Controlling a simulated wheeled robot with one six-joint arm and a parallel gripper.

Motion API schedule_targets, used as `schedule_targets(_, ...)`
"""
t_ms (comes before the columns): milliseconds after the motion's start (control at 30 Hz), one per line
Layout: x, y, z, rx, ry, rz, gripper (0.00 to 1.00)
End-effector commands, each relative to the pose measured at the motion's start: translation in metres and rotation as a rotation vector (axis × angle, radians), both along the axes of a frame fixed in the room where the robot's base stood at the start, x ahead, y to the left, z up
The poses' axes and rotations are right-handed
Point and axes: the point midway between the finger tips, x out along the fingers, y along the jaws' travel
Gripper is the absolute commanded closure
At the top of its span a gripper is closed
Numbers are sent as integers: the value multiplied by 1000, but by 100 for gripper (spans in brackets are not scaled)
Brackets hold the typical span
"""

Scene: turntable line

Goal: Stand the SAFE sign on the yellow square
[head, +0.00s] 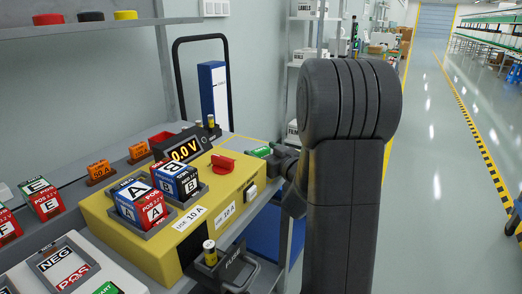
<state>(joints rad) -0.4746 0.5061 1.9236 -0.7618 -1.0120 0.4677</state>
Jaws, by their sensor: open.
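A small green block with pale marks (259,151), possibly the SAFE sign, shows at the right end of the bench beside the yellow test box (165,240). Its lettering is too small to read. My gripper (273,157) is at its right, open, with its fingers partly hidden by my arm. I cannot tell whether the fingers are around the block or only beside it, or whether they touch it. I cannot make out the yellow square for certain; a thin yellow strip (228,139) shows behind the box.
Battery blocks A (140,203) and B (176,180) sit in the box's holders, below a 0.0 V display (186,149) and left of a red switch (222,163). Orange 50 A parts (98,172) stand behind. A black FUSE holder (228,268) is at the front.

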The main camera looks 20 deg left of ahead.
Motion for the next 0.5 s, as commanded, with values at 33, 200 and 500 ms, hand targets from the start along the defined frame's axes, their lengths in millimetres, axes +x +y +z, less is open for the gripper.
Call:
schedule_targets(33,-4,-11,1,0,1,-5,24)
schedule_targets(200,-22,-46,2,0,1,-5,24)
schedule_targets(500,-43,-87,1,0,1,-3,24)
